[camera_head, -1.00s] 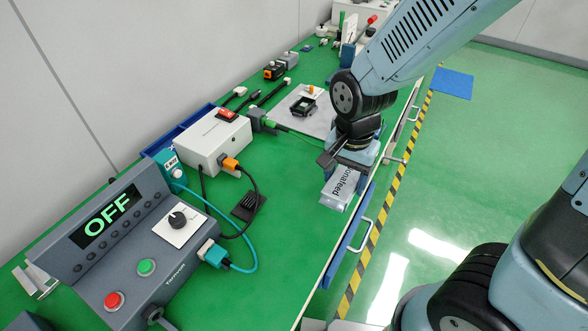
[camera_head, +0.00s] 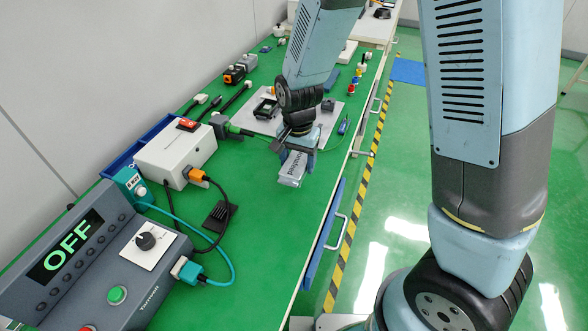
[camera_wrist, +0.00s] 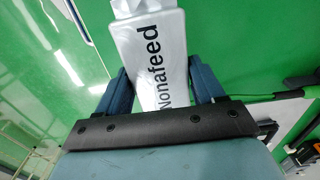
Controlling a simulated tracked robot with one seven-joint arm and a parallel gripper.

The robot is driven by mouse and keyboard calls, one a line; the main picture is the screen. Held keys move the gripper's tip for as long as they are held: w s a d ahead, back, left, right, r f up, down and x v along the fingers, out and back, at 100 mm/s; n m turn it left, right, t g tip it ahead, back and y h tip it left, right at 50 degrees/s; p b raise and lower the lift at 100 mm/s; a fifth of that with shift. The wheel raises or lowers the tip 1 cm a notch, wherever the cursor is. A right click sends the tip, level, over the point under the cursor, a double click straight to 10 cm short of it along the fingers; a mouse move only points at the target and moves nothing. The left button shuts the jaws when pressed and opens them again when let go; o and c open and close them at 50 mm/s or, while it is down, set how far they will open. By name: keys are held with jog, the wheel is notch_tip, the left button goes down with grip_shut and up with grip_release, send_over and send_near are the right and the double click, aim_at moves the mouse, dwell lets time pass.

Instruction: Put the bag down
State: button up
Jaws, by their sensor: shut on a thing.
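The bag (camera_head: 292,169) is a silvery white pouch with dark lettering that reads "Nonafeed" in the wrist view (camera_wrist: 150,50). My gripper (camera_head: 298,152) is shut on it, with one blue finger on each side of the bag in the wrist view (camera_wrist: 163,85). In the head view the bag hangs below my gripper, over the right part of the green bench top (camera_head: 262,235). I cannot tell whether its lower end touches the bench.
A white box (camera_head: 175,150) with a red switch and a grey control panel reading OFF (camera_head: 75,250) stand at left. Cables (camera_head: 228,250) and a dark vented pad (camera_head: 217,216) lie between. A grey mat (camera_head: 262,117) lies behind my gripper. Bare green bench lies in front.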

aim_at(295, 163)
jog(key=shift+w+a+f, duration=0.2)
jog(key=shift+w+f, duration=0.4)
jog(key=shift+f, duration=0.25)
jog(key=shift+w+a+f, duration=0.15)
jog(key=shift+w+f, duration=0.45)
jog(key=shift+f, duration=1.55)
jog(key=shift+f, duration=0.1)
jog(key=o, duration=1)
jog(key=shift+o, duration=0.2)
notch_tip(295, 163, up, 12)
jog(key=shift+r, duration=0.2)
